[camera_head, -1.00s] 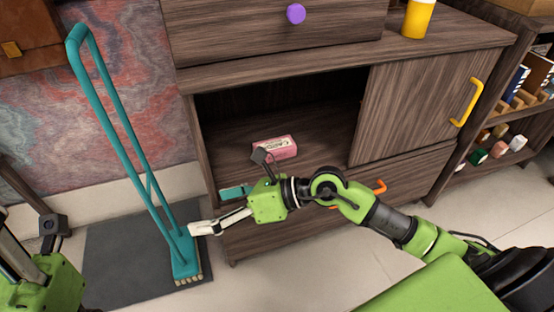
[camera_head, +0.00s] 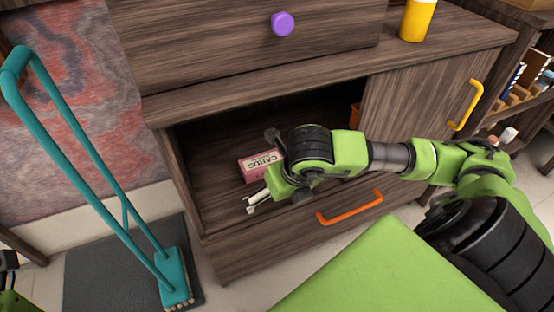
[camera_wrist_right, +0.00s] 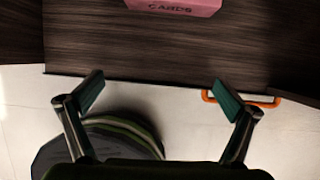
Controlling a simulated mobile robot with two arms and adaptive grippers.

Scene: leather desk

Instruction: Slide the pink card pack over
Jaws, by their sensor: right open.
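The pink card pack (camera_head: 257,166), lettered CARDS, lies on the floor of the open cabinet compartment (camera_head: 215,130), near its front. In the head view my right arm hides part of its right side. The pack (camera_wrist_right: 172,7) also shows at the top edge of the right wrist view, cut off by the frame. My right gripper (camera_head: 252,203) is at the compartment's front edge, just in front of the pack. In the right wrist view the right gripper (camera_wrist_right: 158,93) has its fingers wide apart, with nothing between them and the pack ahead, apart from them.
An orange drawer handle (camera_head: 350,207) sits below the compartment. A sliding door with a yellow handle (camera_head: 466,104) covers the right side. A teal broom (camera_head: 110,195) stands at left.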

